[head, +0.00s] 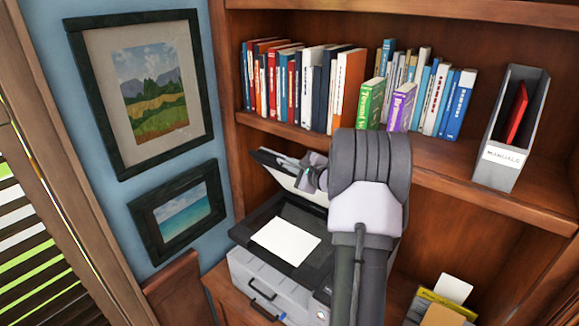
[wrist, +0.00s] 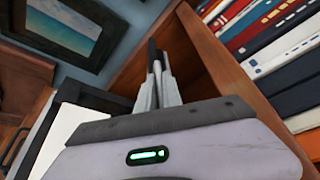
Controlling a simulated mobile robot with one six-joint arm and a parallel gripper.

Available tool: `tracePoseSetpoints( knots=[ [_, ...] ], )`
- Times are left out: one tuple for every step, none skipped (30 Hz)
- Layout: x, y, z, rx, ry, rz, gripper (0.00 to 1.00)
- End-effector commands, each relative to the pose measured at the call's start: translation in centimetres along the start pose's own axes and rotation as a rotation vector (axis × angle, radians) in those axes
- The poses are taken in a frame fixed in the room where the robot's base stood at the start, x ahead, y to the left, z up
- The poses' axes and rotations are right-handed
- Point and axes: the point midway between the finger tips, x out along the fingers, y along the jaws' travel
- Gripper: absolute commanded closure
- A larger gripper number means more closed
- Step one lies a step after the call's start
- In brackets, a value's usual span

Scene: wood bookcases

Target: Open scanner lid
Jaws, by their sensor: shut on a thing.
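The grey scanner (head: 262,283) stands on the lower shelf of the bookcase in the head view. Its lid (head: 275,158) is raised and tilted up at the back, dark outside with a pale underside. A white sheet (head: 286,241) lies on the dark scanner bed, and part of it shows in the wrist view (wrist: 62,135). My gripper (head: 296,164) is at the lid's edge, shut on it. In the wrist view the fingers (wrist: 158,88) pinch the thin dark lid, seen edge-on. My arm hides the lid's right part.
A row of books (head: 300,85) and a grey manuals holder (head: 510,128) stand on the shelf above. Papers in a tray (head: 440,308) are at the lower right. Two framed pictures (head: 145,90) hang on the left wall beside the bookcase.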

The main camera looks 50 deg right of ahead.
Motion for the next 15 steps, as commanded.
tracePoseSetpoints(
  knots=[
    [0.01,0.07,-0.03,-0.001,0.000,0.001,1.00],
    [0.01,0.07,-0.03,-0.001,0.000,0.001,1.00],
    [0.01,0.08,-0.02,-0.001,0.000,0.001,1.00],
    [0.01,0.07,-0.02,-0.001,0.000,0.001,1.00],
    [0.01,0.08,-0.02,-0.001,0.000,0.001,1.00],
    [0.01,0.08,-0.02,-0.001,0.000,0.001,1.00],
    [0.01,0.08,-0.01,-0.001,0.000,0.001,0.84],
    [0.01,0.08,-0.01,-0.001,0.000,0.001,0.78],
    [0.01,0.08,-0.01,-0.001,0.000,0.001,0.71],
    [0.01,0.07,0.00,-0.001,0.000,0.001,0.68],
    [0.01,0.07,0.00,0.000,0.000,0.001,0.68],
    [0.01,0.06,0.00,0.000,0.000,0.001,0.68],
    [0.01,0.06,0.00,0.000,0.000,0.001,0.68],
    [0.01,0.06,0.01,0.000,0.000,0.001,0.68],
    [0.01,0.05,0.01,0.000,0.000,0.000,0.68]
  ],
)
